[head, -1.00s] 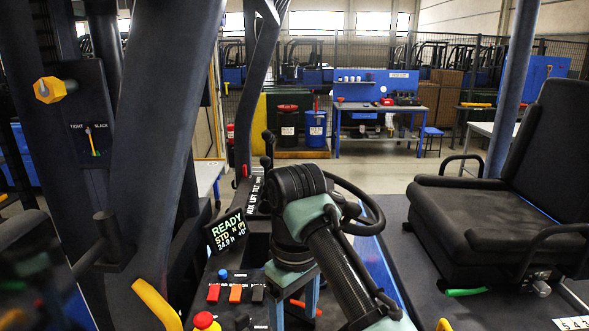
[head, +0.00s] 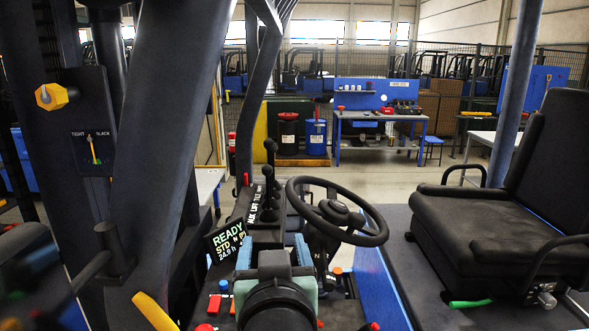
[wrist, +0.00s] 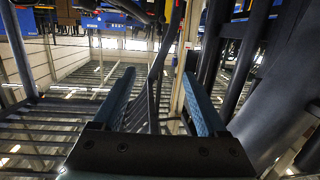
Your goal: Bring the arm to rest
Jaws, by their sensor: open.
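My gripper (head: 273,242) shows at the bottom centre of the head view, in front of the lever console. Its two pale blue fingers stand apart with nothing seen between them. My dark wrist fills the lower edge below them. In the wrist view my gripper (wrist: 160,75) is also open, with a clear gap between the fingers. That view appears upside down, with what looks like the roof beyond the fingers. Whether the gripper touches the console cannot be told.
A steering wheel (head: 337,213) and black levers (head: 269,150) stand close beyond my gripper. The READY display (head: 226,240) is to the left, a dark seat (head: 510,185) to the right. A thick pillar (head: 175,130) and yellow knob (head: 51,94) are at left.

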